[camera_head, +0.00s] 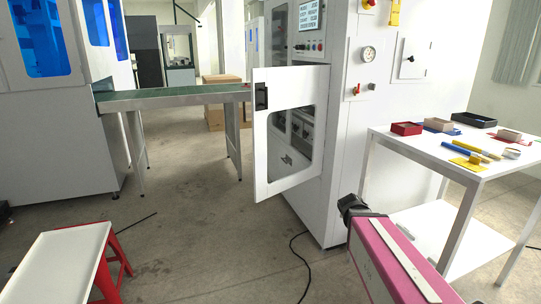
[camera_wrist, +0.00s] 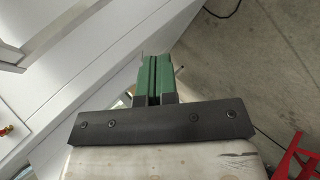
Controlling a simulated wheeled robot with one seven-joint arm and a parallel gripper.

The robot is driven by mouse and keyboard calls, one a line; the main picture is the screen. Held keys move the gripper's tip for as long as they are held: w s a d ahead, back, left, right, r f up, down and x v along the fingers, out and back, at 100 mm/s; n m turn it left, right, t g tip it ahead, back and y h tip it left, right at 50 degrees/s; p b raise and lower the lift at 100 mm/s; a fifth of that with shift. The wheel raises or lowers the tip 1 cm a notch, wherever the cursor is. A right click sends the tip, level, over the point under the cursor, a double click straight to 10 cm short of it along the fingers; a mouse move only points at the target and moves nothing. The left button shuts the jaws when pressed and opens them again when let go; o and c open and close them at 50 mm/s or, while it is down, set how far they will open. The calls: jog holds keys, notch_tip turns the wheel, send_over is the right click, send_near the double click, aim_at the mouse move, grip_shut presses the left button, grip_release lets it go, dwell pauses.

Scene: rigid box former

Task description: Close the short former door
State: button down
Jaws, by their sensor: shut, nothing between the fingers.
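The short former door (camera_head: 292,130) is a white panel with a rounded window. It stands open, swung out from the front of the white former (camera_head: 379,110). Its dark handle (camera_head: 262,97) is near the upper corner of the free left edge. In the wrist view my gripper (camera_wrist: 154,62) has green fingers, shut together and empty. White panels fill the left of that view, and I cannot tell whether one is the door. In the head view my pink arm is at the lower right, and I cannot make out the fingers there.
A green conveyor (camera_head: 170,96) runs behind the door's left edge. A white table (camera_head: 450,152) with small boxes and tools stands at the right. A red-legged stool (camera_head: 68,262) is at the lower left. A black cable (camera_head: 296,262) lies on the floor.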

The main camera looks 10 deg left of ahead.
jog(key=w+a+r+n+t+y, duration=0.2)
jog(key=w+a+r+n+t, duration=0.2)
jog(key=a+r+n, duration=0.25)
jog(key=n+g+y, duration=0.2)
jog(key=n+y, duration=1.2)
jog(key=n, duration=1.3)
send_near(258, 151)
jog(key=shift+m, duration=0.25)
jog(key=x, duration=0.7)
jog(key=shift+w+a, duration=0.2)
jog(key=shift+w, duration=0.05)
